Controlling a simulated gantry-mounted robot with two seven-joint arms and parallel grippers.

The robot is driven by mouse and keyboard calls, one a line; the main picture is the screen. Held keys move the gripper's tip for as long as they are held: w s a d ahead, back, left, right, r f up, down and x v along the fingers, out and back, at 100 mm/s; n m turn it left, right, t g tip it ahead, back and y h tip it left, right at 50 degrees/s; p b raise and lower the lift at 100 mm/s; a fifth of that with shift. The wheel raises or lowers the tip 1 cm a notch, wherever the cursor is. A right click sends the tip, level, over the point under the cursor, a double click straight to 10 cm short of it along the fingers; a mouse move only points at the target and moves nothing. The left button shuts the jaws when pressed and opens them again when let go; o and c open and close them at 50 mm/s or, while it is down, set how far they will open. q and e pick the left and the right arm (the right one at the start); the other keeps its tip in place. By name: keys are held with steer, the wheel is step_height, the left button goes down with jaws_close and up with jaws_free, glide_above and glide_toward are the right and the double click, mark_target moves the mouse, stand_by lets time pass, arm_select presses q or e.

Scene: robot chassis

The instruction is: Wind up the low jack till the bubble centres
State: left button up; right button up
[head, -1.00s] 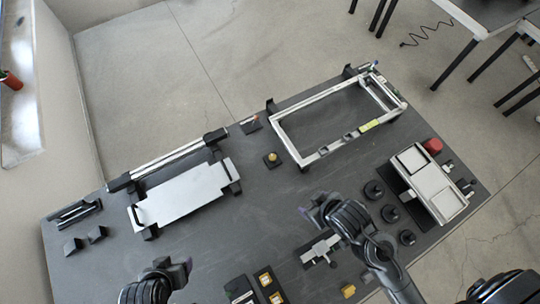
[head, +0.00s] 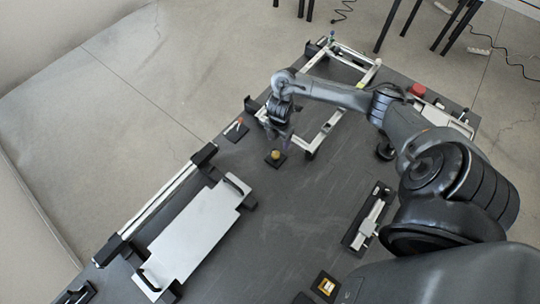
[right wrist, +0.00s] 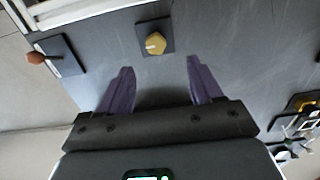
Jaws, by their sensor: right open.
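A yellow hex-headed knob on a small black square plate (head: 275,156) stands on the dark table near the corner of the light metal frame (head: 326,132). I take it for a jack screw. It also shows in the right wrist view (right wrist: 155,43), just beyond the fingertips and roughly between them. My right gripper (head: 279,136) is open and empty, over the table near the knob, apart from it in the wrist view. The yellow-green bubble level on the frame is mostly hidden behind my right arm, so the bubble cannot be read. My left gripper is out of view.
A small plate with an orange-tipped lever (head: 237,128) lies left of the knob. A white panel (head: 196,236) with black handles lies at the lower left. A red button (head: 417,89) is at the right. The table between panel and slider unit (head: 368,220) is clear.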

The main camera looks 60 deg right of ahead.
mark_target(276, 154)
steer(key=f, duration=0.3)
steer(key=f+b, duration=0.1)
steer(key=f, duration=0.6)
steer(key=shift+w+a+f, duration=0.2)
steer(key=shift+w+f, duration=0.05)
steer(key=shift+w, duration=0.15)
steer(key=shift+c, duration=0.5)
steer(key=c, duration=1)
